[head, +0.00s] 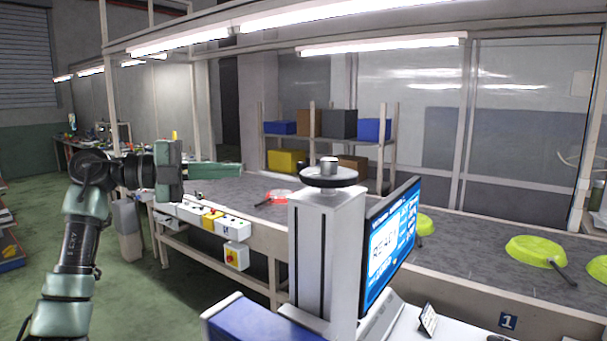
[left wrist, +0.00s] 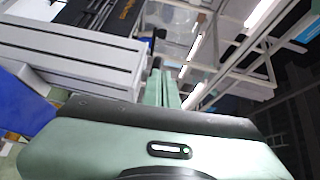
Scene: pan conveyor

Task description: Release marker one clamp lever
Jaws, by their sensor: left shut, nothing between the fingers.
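I cannot make out a clamp lever for certain; a small dark shape shows near the marker at the bottom edge. My left gripper (head: 238,170) is shut and empty, held up at the left, pointing right and far from the marker. Its closed fingers also show in the left wrist view (left wrist: 161,88). My right gripper is not in view.
The grey conveyor (head: 455,262) carries yellow-green pans (head: 535,250) and a red pan (head: 282,196). A screen (head: 392,243) and a pale column (head: 328,250) stand in front of it. A control box row (head: 212,219) lines its front left. Green floor is open at left.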

